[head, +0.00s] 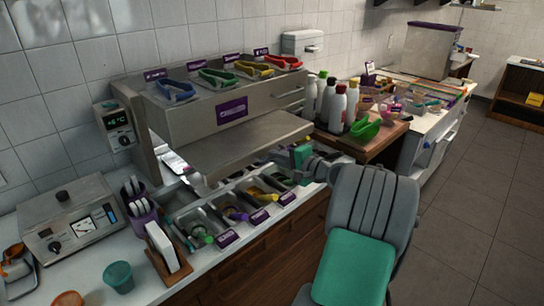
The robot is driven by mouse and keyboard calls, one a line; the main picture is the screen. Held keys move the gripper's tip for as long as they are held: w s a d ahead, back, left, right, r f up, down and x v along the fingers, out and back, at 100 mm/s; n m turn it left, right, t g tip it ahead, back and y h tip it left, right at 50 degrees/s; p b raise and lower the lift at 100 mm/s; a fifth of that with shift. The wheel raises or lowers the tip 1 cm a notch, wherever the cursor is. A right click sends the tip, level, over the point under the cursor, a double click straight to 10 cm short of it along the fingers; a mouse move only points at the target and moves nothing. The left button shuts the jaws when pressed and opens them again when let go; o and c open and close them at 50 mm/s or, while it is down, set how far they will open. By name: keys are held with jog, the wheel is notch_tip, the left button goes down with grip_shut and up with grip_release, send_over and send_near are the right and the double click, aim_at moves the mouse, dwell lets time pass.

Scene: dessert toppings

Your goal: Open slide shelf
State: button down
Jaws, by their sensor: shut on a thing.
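The slide shelf (240,145) is a flat metal panel. It juts out toward the front from the steel topping unit (215,112), above a row of topping bins. My gripper (297,152) is at the shelf's front edge, near its right corner, and is shut on the shelf. The fingertips are small and partly hidden, so the exact grip point is hard to see. My grey and teal arm reaches in from the lower right.
Topping bins (194,222) with small purple labels lie below the shelf. Coloured tongs (218,77) rest on top of the unit. Bottles (337,108) and a green scoop (365,130) stand to the right. A napkin holder (162,248) and teal cup (118,277) stand at front left. Open floor lies at right.

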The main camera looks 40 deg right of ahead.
jog(key=shift+s+d, duration=0.15)
jog(key=shift+s, duration=0.45)
jog(key=c, duration=1.5)
grip_release()
jog(key=shift+w, duration=0.1)
jog(key=b+v, duration=0.1)
jog(key=v, duration=0.6)
jog(key=shift+s+r, duration=0.1)
jog(key=shift+s, duration=0.3)
